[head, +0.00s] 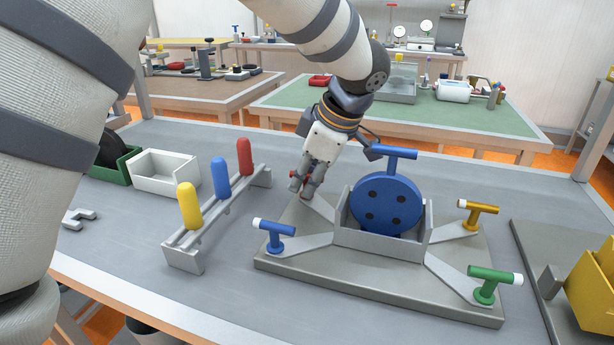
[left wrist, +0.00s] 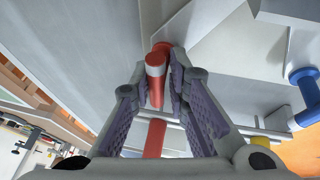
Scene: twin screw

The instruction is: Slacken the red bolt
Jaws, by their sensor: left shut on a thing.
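The red bolt (head: 306,177) stands at the far left corner of the grey fixture plate (head: 290,261), mostly hidden in the head view by my left gripper (head: 308,183). In the left wrist view the red bolt (left wrist: 155,68) shows its crossbar, with a pale band near one end, between the fingers. My left gripper (left wrist: 156,92) comes down from above and is shut on that red bolt. My right gripper is in neither view.
A blue disc (head: 386,203) with a T-handle stands in the fixture's middle. Blue (head: 274,236), yellow (head: 478,214) and green (head: 489,283) bolts stand at the other corners. A rack (head: 184,258) holds yellow, blue and red handles to the left. The table front is clear.

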